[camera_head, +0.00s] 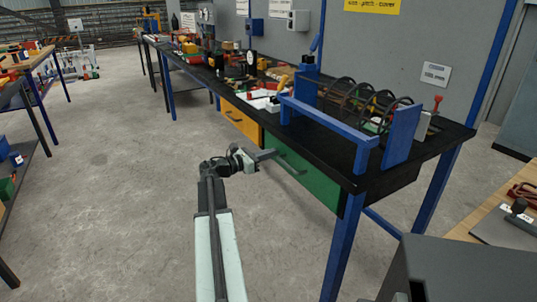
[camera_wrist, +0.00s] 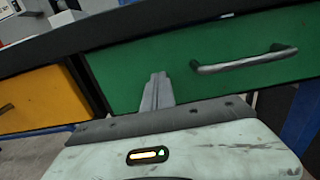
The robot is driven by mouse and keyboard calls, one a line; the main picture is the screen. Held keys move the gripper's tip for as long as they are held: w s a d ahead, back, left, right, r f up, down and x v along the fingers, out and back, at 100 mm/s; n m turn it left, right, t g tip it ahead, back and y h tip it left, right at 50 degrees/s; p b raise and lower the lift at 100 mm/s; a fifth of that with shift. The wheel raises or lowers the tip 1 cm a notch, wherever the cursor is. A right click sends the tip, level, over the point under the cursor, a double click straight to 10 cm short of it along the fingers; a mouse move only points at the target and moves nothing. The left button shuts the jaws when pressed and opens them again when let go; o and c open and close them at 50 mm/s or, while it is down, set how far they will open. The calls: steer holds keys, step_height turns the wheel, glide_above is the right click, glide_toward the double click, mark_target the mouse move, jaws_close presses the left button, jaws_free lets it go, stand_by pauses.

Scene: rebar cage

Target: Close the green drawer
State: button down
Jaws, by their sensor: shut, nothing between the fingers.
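The green drawer (camera_head: 318,188) is under the black workbench top, with a grey bar handle (camera_head: 291,163) on its front. In the wrist view, the green front (camera_wrist: 135,55) fills the upper middle, and its handle (camera_wrist: 245,61) is to the right of my fingers. My gripper (camera_head: 268,154) is at the left part of the drawer front. In the wrist view, its fingertips (camera_wrist: 157,78) are together and empty, pointing at the green face. I cannot tell whether they touch it, or how far the drawer stands out.
An orange drawer (camera_head: 240,122) is to the left of the green one. The bench top (camera_head: 440,140) carries a blue frame (camera_head: 330,119) with dark rebar rings (camera_head: 372,100). A blue bench leg (camera_head: 341,245) stands at the right. The concrete floor (camera_head: 120,210) to the left is clear.

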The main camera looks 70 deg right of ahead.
steer(key=shift+s+d, duration=0.1)
steer(key=shift+s, duration=0.35)
steer(key=v, duration=1.4)
steer(key=shift+w, duration=0.55)
steer(key=shift+w, duration=0.1)
